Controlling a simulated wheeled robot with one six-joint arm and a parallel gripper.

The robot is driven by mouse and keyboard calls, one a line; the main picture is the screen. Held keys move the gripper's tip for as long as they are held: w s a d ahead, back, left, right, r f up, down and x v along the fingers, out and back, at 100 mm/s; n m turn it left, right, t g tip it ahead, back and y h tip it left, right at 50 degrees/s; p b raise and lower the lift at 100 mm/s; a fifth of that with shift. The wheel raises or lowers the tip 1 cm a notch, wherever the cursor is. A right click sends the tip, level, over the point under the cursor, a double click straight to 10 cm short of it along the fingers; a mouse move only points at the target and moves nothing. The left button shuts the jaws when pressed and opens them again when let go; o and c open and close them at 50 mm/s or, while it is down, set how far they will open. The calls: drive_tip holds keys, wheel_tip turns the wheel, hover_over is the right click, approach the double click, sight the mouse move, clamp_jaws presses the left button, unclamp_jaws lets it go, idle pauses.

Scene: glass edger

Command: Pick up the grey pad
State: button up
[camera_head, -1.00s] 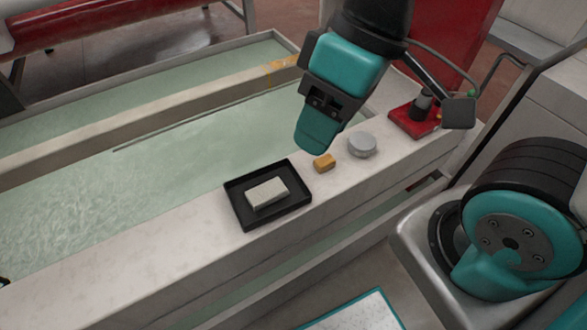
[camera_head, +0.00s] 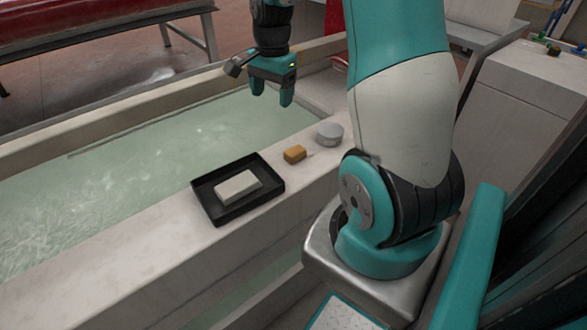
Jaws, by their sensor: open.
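A light grey rectangular block (camera_head: 238,187), which looks like the grey pad, lies flat in a shallow black tray (camera_head: 268,192). The tray sits on the pale ledge of the water trough. A round grey disc-like piece (camera_head: 329,133) sits on the same ledge further right. A small tan block (camera_head: 294,154) lies between the tray and the round piece. My gripper (camera_head: 272,97) hangs over the water beyond the ledge, fingers pointing down, open and empty. It is apart from the block, the tray and the round piece.
The trough's water (camera_head: 150,180) fills the left and middle, with its ledge (camera_head: 130,270) along the near side. My own arm covers the ledge's right end. A red padded bench (camera_head: 100,30) stands at the back left.

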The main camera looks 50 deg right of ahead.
drive_tip(key=s+d+f+m, duration=0.1)
drive_tip(key=d+f+m, duration=0.25)
drive_tip(key=d, duration=0.25)
drive_tip(key=b, duration=0.2)
hover_over(295, 150)
drive_tip(key=f, duration=1.1)
drive_tip(key=shift+w+a+f, duration=0.2)
drive_tip(key=shift+f, duration=0.15)
drive_tip(key=shift+s+d+f+b, duration=0.1)
drive_tip(key=shift+s+f+b, duration=0.1)
drive_tip(key=shift+f, duration=1.25)
drive_tip(key=shift+s+d+f+b, duration=0.1)
drive_tip(key=shift+f+b, duration=0.1)
drive_tip(key=shift+f, duration=1.25)
drive_tip(key=c, duration=1.1)
drive_tip(key=shift+o, duration=0.2)
drive_tip(key=shift+r, duration=0.1)
wheel_tip(295, 150, up, 20)
drive_tip(key=p, duration=0.2)
drive_tip(key=shift+p, duration=0.4)
